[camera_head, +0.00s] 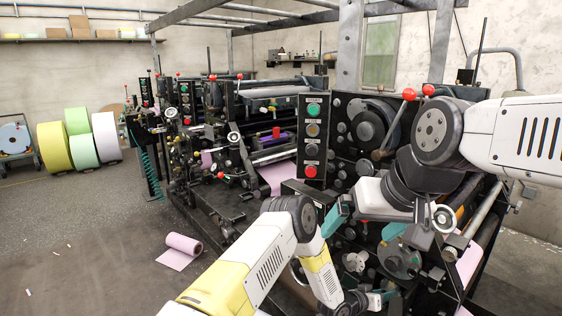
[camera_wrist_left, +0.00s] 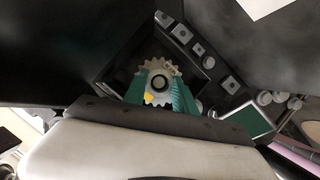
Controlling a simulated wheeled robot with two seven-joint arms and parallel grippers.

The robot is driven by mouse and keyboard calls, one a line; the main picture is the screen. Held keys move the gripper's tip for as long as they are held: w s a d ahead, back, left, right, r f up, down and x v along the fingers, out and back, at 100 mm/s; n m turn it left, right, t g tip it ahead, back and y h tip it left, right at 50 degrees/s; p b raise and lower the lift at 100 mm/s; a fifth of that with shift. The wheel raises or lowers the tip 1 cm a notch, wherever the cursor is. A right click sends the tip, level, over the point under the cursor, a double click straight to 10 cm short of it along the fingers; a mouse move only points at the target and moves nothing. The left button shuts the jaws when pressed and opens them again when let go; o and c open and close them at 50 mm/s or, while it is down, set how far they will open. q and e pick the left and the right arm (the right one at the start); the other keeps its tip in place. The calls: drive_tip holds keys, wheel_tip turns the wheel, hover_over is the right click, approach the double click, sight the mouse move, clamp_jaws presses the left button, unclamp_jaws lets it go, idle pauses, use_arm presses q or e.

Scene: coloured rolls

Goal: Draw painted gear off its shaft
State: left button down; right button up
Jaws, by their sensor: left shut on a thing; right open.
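In the left wrist view a pale toothed gear (camera_wrist_left: 160,68) with a yellow paint mark sits between the teal fingers of my left gripper (camera_wrist_left: 162,98). The fingers are shut on it from both sides. A pale ring with a dark middle (camera_wrist_left: 160,84) shows at its centre; I cannot tell how far the gear sits on its shaft. In the head view my left gripper (camera_head: 386,297) is low at the press's side; the gear in it is not clear there. My right gripper (camera_head: 364,225) is open and empty above it, teal fingers wide apart.
The black printing press (camera_head: 260,110) fills the middle, with knobs, rollers and a button panel (camera_head: 312,135) close to my arms. Another pale wheel (camera_head: 354,261) shows above my left gripper. A pink roll (camera_head: 183,243) lies on the floor at left, where there is free room.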

use_arm(q)
drive_tip(key=shift+a, duration=0.1)
drive_tip(key=shift+s+a, duration=1.95)
drive_tip(key=shift+a, duration=0.25)
drive_tip(key=s+d+v, duration=0.1)
drive_tip(key=v, duration=0.9)
drive_tip(key=shift+s+a+r, duration=0.15)
drive_tip(key=shift+s+r, duration=0.25)
drive_tip(key=shift+s, duration=0.15)
drive_tip(key=shift+r, duration=0.1)
